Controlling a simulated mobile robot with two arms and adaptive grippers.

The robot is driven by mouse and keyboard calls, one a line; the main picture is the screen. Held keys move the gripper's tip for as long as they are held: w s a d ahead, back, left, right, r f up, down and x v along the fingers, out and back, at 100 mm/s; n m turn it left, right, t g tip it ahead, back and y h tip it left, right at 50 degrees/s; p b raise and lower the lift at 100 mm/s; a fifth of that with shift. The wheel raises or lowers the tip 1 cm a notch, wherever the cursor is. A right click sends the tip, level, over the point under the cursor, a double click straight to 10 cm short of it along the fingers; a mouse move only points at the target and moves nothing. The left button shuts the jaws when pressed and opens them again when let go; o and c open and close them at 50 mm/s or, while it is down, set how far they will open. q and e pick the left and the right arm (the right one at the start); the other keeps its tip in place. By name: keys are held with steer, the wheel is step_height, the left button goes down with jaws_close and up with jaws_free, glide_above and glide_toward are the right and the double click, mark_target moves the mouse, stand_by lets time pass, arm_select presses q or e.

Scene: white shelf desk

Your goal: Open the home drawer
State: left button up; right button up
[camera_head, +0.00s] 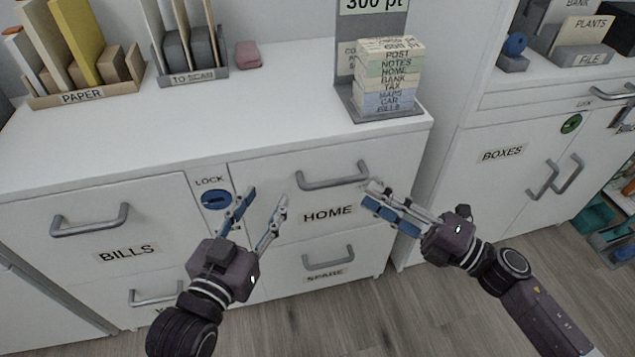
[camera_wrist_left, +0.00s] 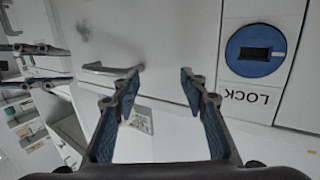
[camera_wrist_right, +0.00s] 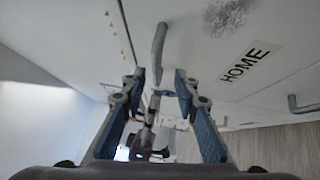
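The HOME drawer (camera_head: 290,196) is flush with the desk front, under the white top. Its grey bar handle (camera_head: 333,180) is at its upper middle, with the HOME label (camera_head: 328,215) below it. The handle also shows in the right wrist view (camera_wrist_right: 158,50), ahead of the fingers. My right gripper (camera_head: 368,193) is open and empty, its fingertips just right of the handle, apparently apart from it. My left gripper (camera_head: 267,196) is open and empty in front of the drawer's left part, right of the blue lock (camera_head: 216,199). The lock also shows in the left wrist view (camera_wrist_left: 256,50).
The BILLS drawer (camera_head: 60,245) is on the left and the SPARE drawer (camera_head: 335,270) below HOME, both shut. A box stack (camera_head: 388,80) stands in a grey holder at the desktop's right edge. A BOXES cabinet (camera_head: 500,180) stands right. Wooden floor (camera_head: 400,300) in front is clear.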

mark_target(339, 180)
steer(key=shift+n+g, duration=0.5)
steer(key=x, duration=0.5)
steer(key=s+x, duration=0.1)
steer(key=x, duration=0.2)
steer(key=shift+w+a+r, duration=0.15)
steer(key=shift+a+r, duration=0.1)
steer(key=shift+a, duration=0.15)
arm_select(q)
steer(key=shift+t, duration=0.9)
step_height(339, 180, up, 4)
steer(key=shift+r, duration=0.15)
arm_select(e)
jaws_close()
